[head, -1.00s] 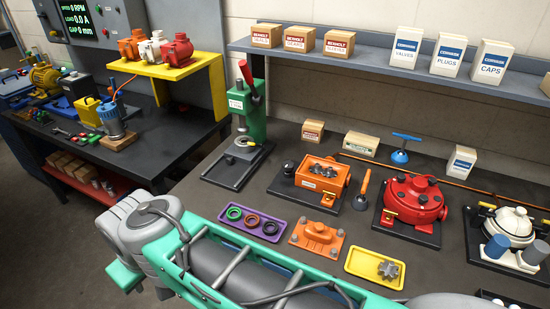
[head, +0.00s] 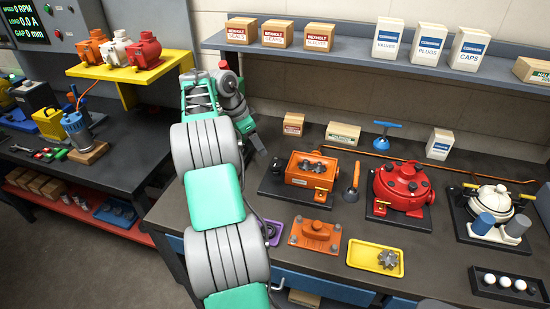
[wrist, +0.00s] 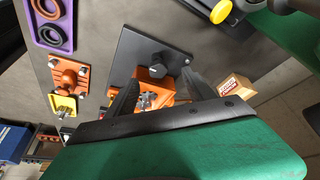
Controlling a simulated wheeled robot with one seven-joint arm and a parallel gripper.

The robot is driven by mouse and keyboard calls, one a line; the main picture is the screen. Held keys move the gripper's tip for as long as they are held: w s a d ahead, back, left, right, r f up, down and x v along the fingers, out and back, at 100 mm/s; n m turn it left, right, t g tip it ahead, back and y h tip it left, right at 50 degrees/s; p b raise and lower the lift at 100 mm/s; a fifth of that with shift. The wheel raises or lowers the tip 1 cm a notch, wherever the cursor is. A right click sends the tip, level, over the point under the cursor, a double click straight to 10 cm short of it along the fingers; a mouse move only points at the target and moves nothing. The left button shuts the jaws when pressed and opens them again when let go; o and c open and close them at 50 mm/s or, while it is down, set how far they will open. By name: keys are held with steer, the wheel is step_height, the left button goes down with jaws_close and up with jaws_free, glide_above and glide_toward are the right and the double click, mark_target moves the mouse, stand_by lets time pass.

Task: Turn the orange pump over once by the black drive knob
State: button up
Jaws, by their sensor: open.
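The orange pump (head: 312,174) stands on a black base plate, its top open over grey gears. In the wrist view the orange pump (wrist: 153,76) lies between and beyond my fingers, partly hidden by them. The black drive knob (wrist: 157,57) stands on the plate just beyond the pump's end; it also shows at the pump's left in the head view (head: 276,164). My gripper (head: 261,149) is above and left of the plate. In the wrist view my gripper (wrist: 160,88) is open with nothing held, apart from the knob.
An orange cover (head: 315,234) and a yellow tray (head: 362,267) with a gear lie in front. An orange-handled tool (head: 351,184) and a red pump (head: 402,188) stand to the right. Cartons (head: 344,133) stand behind. The purple tray (wrist: 42,40) is near.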

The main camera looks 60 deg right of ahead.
mark_target(276, 163)
steer(key=shift+m, duration=0.8)
steer(key=s+d+f, duration=0.1)
steer(key=f, duration=0.1)
steer(key=s+d+f, duration=0.1)
steer(key=s+f, duration=0.1)
steer(key=f, duration=0.1)
steer(key=s+d+f+b, duration=0.1)
steer(key=d+f, duration=0.1)
steer(key=f, duration=0.1)
steer(key=shift+s+f, duration=0.25)
steer(key=shift+s, duration=0.15)
steer(key=shift+c, duration=0.3)
steer(key=shift+a, duration=0.1)
jaws_close()
steer(key=b, duration=0.1)
steer(key=n+b, duration=0.1)
steer(key=b, duration=0.1)
steer(key=shift+f+n, duration=0.3)
steer(key=shift+n+h+b, duration=0.3)
steer(key=shift+n+b, duration=0.1)
steer(key=shift+b, duration=0.15)
steer(key=shift+r+n+t, duration=0.3)
steer(key=shift+n, duration=0.1)
steer(key=shift+o, duration=0.3)
jaws_free()
